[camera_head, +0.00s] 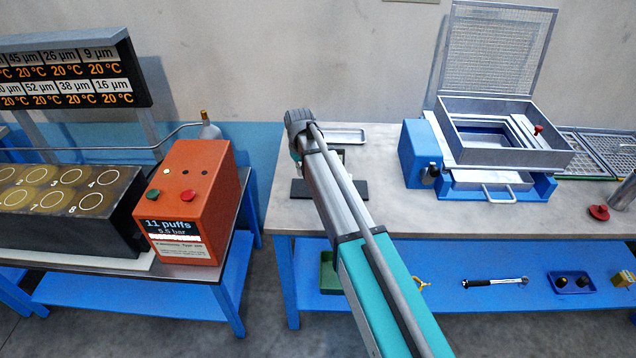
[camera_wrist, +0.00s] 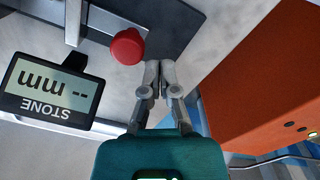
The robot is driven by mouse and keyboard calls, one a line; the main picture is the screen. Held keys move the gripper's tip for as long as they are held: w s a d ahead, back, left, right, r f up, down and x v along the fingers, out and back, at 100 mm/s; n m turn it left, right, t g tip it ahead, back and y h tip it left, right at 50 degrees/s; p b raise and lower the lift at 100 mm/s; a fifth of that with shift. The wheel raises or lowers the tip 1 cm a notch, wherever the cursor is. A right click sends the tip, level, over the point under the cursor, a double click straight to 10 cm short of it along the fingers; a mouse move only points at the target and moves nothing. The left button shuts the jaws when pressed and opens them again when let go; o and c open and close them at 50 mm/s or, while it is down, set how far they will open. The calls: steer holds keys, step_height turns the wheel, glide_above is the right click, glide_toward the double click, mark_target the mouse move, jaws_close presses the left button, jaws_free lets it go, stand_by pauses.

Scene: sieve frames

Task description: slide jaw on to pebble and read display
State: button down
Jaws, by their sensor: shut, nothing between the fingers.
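In the wrist view my gripper (camera_wrist: 158,76) is shut and empty, its fingertips just beside a red round knob (camera_wrist: 127,46), with a small gap in the picture. The display (camera_wrist: 48,88) is left of it, upside down in this view, labelled STONE and showing "-- mm". A pale metal bar (camera_wrist: 74,22) stands at the upper left, beside a dark base plate (camera_wrist: 182,22). In the head view my arm covers most of the gauge; its dark base (camera_head: 301,188) shows at the sides. I cannot make out the pebble, and the jaw's shape is mostly out of view.
The orange box (camera_wrist: 262,85) is close on the right in the wrist view; it also stands left of my arm in the head view (camera_head: 187,195). A sieve machine (camera_head: 425,150) and a shallow metal tray (camera_head: 345,135) share the bench (camera_head: 400,215).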

mark_target(302, 187)
steer(key=shift+f+b, duration=2)
steer(key=shift+f, duration=0.05)
steer(key=shift+f, duration=0.15)
steer(key=shift+s+d, duration=0.15)
steer(key=shift+d, duration=2.35)
stand_by(1.6)
steer(key=shift+a, duration=0.65)
stand_by(0.3)
